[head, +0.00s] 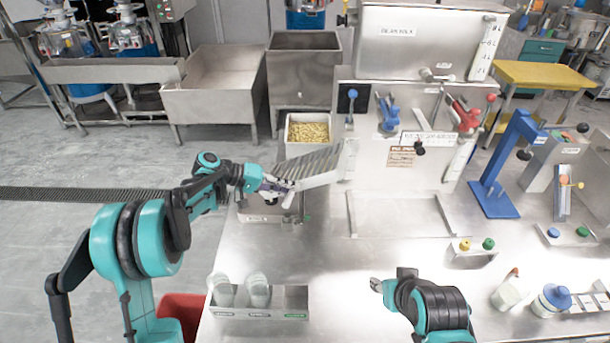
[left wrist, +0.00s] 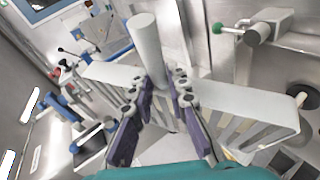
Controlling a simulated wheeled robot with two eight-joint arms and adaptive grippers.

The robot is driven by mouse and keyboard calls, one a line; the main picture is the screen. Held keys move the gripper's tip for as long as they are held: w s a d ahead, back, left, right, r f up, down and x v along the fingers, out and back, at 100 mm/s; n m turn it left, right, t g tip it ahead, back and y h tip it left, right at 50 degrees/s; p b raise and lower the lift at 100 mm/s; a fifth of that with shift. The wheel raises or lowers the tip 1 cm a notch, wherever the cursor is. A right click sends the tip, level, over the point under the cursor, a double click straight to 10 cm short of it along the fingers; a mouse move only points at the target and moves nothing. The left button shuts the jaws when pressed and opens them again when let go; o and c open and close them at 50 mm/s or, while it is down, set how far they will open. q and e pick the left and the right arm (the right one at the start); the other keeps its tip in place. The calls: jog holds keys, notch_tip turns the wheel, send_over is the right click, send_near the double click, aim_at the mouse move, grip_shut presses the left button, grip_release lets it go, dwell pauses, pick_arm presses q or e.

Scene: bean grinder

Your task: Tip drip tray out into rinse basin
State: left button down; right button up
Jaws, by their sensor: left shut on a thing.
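My left gripper (head: 283,188) is shut on the drip tray (head: 318,167), a grey steel tray with a slatted top. The tray is off the table and tilted in the head view. In the left wrist view, the fingers (left wrist: 158,98) close around the tray's grey cylindrical handle (left wrist: 146,45), and the slatted side (left wrist: 245,122) spreads behind them. A low steel basin, apparently the rinse basin (head: 262,218), lies below the gripper and is partly hidden by it. A dark round drain (left wrist: 302,97) shows in the left wrist view. My right gripper (head: 377,286) is low over the table; its jaws are unclear.
A bin of beans (head: 307,132) stands just behind the tray. The grinder body (head: 400,150) with blue and red levers is to the right. The middle of the steel table (head: 335,255) is clear.

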pick_arm(q)
jog(key=shift+h+b, duration=0.7)
jog(key=shift+b, duration=0.4)
jog(key=shift+r, duration=0.1)
jog(key=shift+w+a+r+p, duration=0.1)
jog(key=shift+a+r+p, duration=0.3)
jog(key=shift+r, duration=0.1)
dwell(0.5)
